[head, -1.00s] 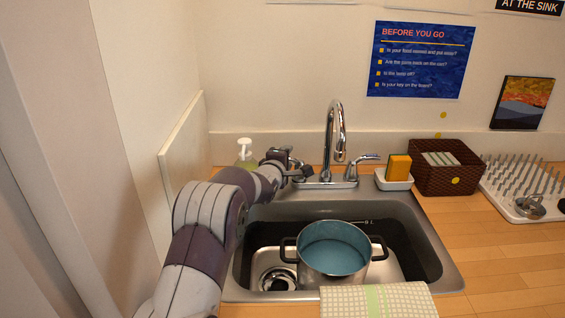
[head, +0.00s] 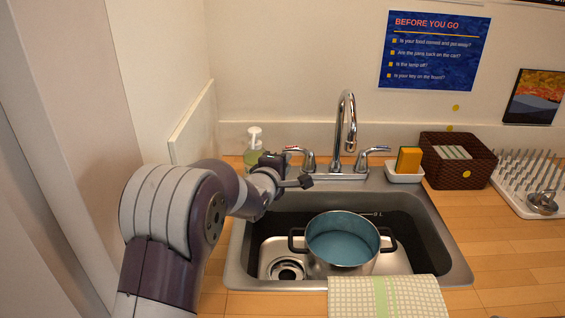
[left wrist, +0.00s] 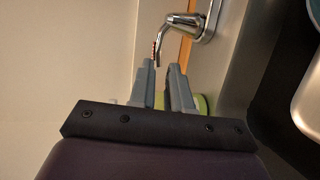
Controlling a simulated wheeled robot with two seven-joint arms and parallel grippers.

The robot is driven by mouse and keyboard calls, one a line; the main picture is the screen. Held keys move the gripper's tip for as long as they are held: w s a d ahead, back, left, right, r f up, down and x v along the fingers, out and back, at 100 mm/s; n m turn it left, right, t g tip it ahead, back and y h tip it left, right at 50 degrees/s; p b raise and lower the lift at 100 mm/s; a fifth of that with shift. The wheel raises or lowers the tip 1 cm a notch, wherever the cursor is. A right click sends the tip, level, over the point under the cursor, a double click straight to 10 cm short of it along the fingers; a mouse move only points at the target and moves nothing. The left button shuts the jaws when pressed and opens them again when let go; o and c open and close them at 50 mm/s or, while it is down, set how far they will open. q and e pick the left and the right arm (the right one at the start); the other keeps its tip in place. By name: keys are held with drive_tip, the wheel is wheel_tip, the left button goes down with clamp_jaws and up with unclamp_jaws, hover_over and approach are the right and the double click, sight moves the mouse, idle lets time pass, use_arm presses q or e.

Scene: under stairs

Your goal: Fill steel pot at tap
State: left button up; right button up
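The steel pot (head: 342,245) stands upright in the sink (head: 455,262), with a dark handle on each side and blue-looking water inside. The chrome tap (head: 347,125) arches above and behind it; no stream shows at the spout. The tap's left lever (head: 300,152) has a red mark, and its right lever (head: 374,152) points right. My left gripper (head: 303,182) is in front of and below the left lever, apart from it. In the left wrist view its fingers (left wrist: 164,68) are parted and empty, with the left lever (left wrist: 183,22) beyond the tips. My right gripper is not in view.
A soap bottle (head: 253,146) stands behind my left arm near the wall. A sponge in a white holder (head: 405,172), a brown basket (head: 457,162) and a spiked drying rack (head: 520,190) stand right of the tap. A checked cloth (head: 400,298) lies over the sink's front edge.

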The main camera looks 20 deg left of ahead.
use_arm(q)
drive_tip(key=shift+m+g+h, duration=0.4)
drive_tip(key=shift+m+h, duration=0.3)
drive_tip(key=shift+h, duration=0.1)
drive_tip(key=d+r+p, duration=0.1)
drive_tip(key=d+p, duration=0.1)
drive_tip(key=d, duration=0.1)
drive_tip(key=d+p, duration=0.2)
drive_tip(key=d, duration=0.1)
drive_tip(key=d+r+p, duration=0.1)
drive_tip(key=d+p, duration=0.1)
drive_tip(key=d, duration=0.1)
drive_tip(key=shift+s+r+p, duration=0.2)
drive_tip(key=shift+r+p, duration=0.15)
drive_tip(key=shift+p, duration=0.05)
clamp_jaws()
drive_tip(key=m+y+p, duration=0.4)
drive_tip(key=m+y, duration=0.4)
drive_tip(key=m, duration=2.2)
approach(291, 151)
drive_tip(key=shift+g, duration=0.3)
drive_tip(key=x, duration=0.3)
drive_tip(key=p+x, duration=0.1)
drive_tip(key=x, duration=0.3)
drive_tip(key=shift+r, duration=0.25)
